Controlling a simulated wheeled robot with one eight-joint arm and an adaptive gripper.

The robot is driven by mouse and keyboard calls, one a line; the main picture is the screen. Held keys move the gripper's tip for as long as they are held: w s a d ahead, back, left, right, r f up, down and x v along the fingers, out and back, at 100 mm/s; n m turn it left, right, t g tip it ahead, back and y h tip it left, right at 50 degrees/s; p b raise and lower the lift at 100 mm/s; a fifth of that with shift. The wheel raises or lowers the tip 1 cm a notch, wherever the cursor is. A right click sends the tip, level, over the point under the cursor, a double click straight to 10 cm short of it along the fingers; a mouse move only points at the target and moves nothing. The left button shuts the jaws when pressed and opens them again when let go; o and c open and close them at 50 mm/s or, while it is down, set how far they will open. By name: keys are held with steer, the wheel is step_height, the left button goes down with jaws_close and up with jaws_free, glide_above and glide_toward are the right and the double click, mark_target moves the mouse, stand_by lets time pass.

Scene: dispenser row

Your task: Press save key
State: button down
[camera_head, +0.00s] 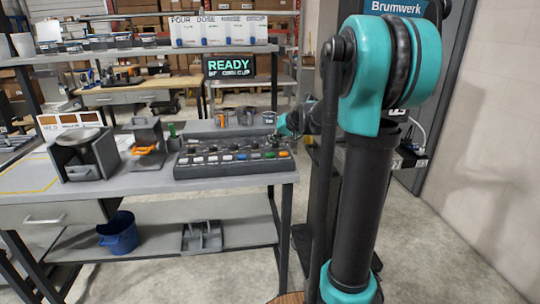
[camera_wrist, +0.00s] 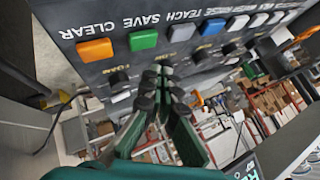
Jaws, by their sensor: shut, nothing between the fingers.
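In the head view the green key (camera_head: 269,154) is near the right end of the dark key panel (camera_head: 230,170). My gripper (camera_wrist: 156,80) is shut and empty. In the wrist view its fingertips appear just below the green key, apart from it in the picture; the exact gap cannot be told. In the head view my gripper (camera_head: 279,135) is over the panel's right back part, its fingertips small.
Knobs line the panel behind the keys. Cups (camera_head: 245,116) stand behind it. A grey dispenser (camera_head: 86,155) and an orange-handled device (camera_head: 148,140) stand left on the bench. A screen (camera_head: 229,66) reads READY. A blue bucket (camera_head: 119,233) sits on the lower shelf.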

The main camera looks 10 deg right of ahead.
mark_target(272, 154)
steer(key=shift+f, duration=0.95)
steer(key=shift+f, duration=0.15)
stand_by(0.7)
steer(key=shift+f, duration=0.25)
steer(key=shift+f, duration=0.45)
stand_by(0.8)
steer(key=shift+r, duration=0.9)
steer(key=shift+r, duration=2.5)
